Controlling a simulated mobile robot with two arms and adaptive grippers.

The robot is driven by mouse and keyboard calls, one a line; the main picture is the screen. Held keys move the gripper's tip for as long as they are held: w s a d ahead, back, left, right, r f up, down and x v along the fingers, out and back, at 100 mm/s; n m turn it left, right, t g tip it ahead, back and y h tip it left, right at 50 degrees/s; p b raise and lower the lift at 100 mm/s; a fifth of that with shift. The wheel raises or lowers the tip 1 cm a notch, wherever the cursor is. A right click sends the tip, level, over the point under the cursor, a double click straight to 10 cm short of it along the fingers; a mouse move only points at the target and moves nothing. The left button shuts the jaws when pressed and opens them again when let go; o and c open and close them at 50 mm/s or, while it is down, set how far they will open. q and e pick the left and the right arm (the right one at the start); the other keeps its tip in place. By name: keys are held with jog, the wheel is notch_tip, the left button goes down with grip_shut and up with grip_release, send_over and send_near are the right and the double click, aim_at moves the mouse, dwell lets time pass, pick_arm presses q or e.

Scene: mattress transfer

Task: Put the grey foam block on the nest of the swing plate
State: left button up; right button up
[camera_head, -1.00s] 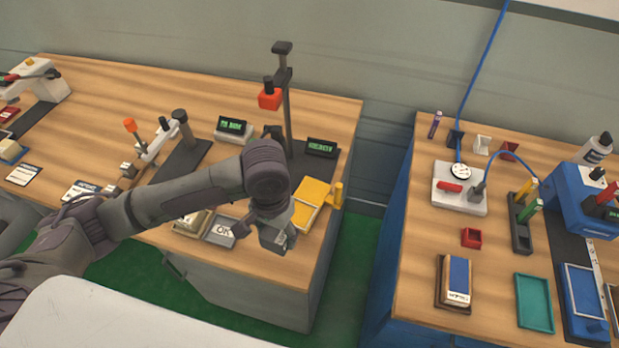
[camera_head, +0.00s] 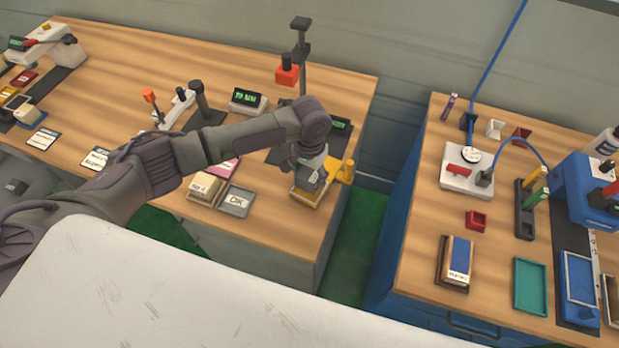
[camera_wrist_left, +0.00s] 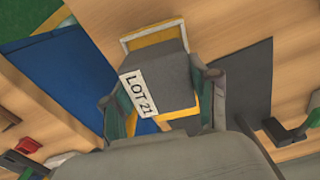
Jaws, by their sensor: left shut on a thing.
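My left gripper (camera_head: 310,185) is over the yellow swing plate (camera_head: 343,170) at the right front of the left bench. In the left wrist view its two fingers (camera_wrist_left: 163,105) are shut on the sides of the grey foam block (camera_wrist_left: 170,75), which carries a "LOT 21" label. Yellow edges of the nest (camera_wrist_left: 150,37) show beyond and beside the block in that view. I cannot tell whether the block touches the nest floor. In the head view the gripper hides most of the block. My right gripper is not in view.
A green-floored gap separates the right bench (camera_head: 415,250). A white surface (camera_head: 180,290) fills the foreground.

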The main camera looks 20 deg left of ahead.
aim_at(310, 173)
pick_arm(q)
notch_tip(310, 173, down, 2)
jog(key=shift+f, duration=0.3)
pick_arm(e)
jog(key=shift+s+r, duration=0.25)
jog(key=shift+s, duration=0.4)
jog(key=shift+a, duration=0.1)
pick_arm(q)
jog(key=o, duration=1)
jog(key=shift+f, duration=0.1)
jog(key=shift+o, duration=0.2)
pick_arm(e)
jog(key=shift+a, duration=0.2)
pick_arm(q)
notch_tip(310, 173, up, 12)
jog(key=shift+r+b, duration=0.15)
jog(key=shift+b, duration=0.8)
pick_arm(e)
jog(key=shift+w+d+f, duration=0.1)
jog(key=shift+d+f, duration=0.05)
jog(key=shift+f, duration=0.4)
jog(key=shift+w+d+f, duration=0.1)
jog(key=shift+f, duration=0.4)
